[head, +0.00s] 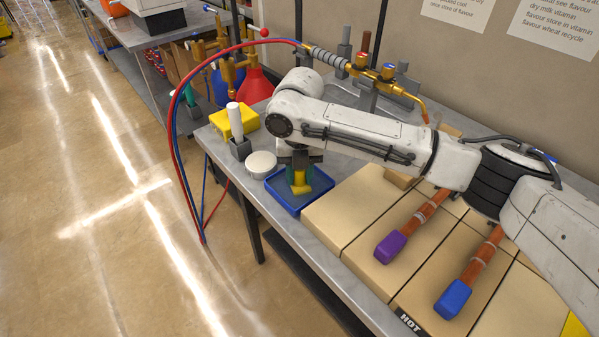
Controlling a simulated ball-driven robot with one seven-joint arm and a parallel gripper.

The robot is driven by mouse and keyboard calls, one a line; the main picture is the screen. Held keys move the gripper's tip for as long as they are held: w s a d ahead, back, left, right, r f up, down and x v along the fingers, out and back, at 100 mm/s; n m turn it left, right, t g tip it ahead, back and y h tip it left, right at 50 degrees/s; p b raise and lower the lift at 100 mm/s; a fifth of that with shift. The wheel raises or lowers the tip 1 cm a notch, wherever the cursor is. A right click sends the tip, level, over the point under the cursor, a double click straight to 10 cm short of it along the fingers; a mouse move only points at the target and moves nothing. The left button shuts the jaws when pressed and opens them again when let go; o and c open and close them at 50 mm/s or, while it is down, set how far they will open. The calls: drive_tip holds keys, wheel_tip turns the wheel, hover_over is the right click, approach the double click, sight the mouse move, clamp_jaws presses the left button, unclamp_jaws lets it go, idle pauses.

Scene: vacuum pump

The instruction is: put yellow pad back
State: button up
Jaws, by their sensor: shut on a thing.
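My gripper (299,186) points down over a blue tray (287,206) on the grey metal bench. Its green-sided fingers are shut on a small yellow pad (299,178). The pad is within the tray's outline. I cannot tell whether it touches the tray floor. My wrist and forearm hide the area above and behind the grip.
A white round bowl (262,164), a grey holder with a white cylinder (234,118) and a yellow block (243,122) stand left of the tray. Tan firebricks (355,205) lie to the right, with purple-ended (390,247) and blue-ended (453,299) tools. A brass torch (385,77) with hoses is behind.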

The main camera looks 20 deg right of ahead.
drive_tip(key=o, duration=1.1)
drive_tip(key=shift+f, duration=0.1)
wheel_tip(320, 180, up, 12)
drive_tip(key=shift+r+b, duration=0.15)
drive_tip(key=shift+b, duration=0.45)
